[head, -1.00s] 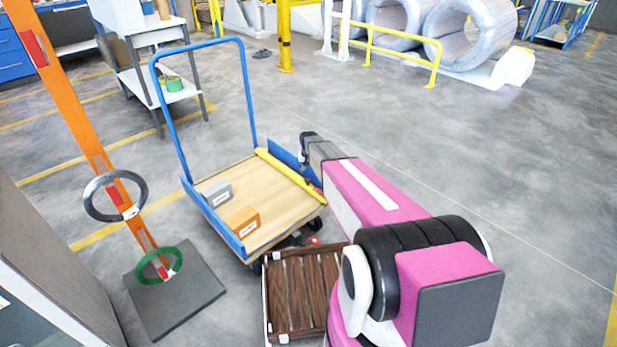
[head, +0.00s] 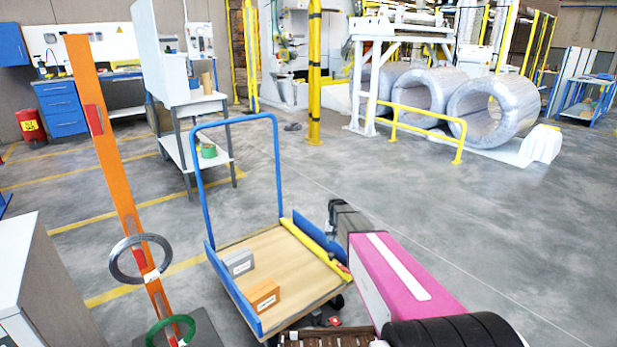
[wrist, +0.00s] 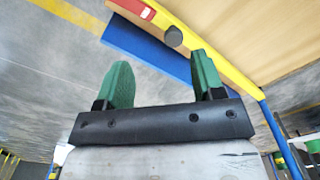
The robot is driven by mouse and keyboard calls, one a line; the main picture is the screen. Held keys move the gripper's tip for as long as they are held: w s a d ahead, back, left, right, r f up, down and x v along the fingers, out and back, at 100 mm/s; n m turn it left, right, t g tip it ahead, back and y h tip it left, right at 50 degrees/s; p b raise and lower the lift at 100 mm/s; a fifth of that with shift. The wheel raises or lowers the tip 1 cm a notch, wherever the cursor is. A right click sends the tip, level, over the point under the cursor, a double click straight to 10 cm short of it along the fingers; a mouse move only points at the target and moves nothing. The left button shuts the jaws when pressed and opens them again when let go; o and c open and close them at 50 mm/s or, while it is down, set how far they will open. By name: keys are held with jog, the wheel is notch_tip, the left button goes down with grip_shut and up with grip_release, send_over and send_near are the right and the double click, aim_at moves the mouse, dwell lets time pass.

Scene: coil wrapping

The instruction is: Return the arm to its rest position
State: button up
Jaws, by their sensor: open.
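My gripper (wrist: 160,82) shows in the wrist view with its two green fingers apart and nothing between them. In the head view my pink and black arm reaches over the right side of a cart, and the fingers themselves cannot be made out there. The cart's yellow bar and blue edge lie just beyond the fingers in the wrist view.
The blue-handled cart (head: 290,252) carries a grey box (head: 239,263), an orange box (head: 263,295) and a yellow bar (head: 316,249). An orange post (head: 119,165) with rings stands left. A wooden pallet (head: 325,338) is below. Open floor lies right, before wrapped coils (head: 494,108).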

jog(key=s+r, duration=0.3)
jog(key=s, duration=0.6)
jog(key=s+r+n, duration=0.1)
jog(key=s+r, duration=0.3)
jog(key=s, duration=0.6)
jog(key=s+d+r, duration=0.1)
jog(key=s+r, duration=0.3)
jog(key=s, duration=0.6)
jog(key=shift+r+n, duration=0.15)
jog(key=shift+n, duration=0.25)
jog(key=shift+c, duration=0.3)
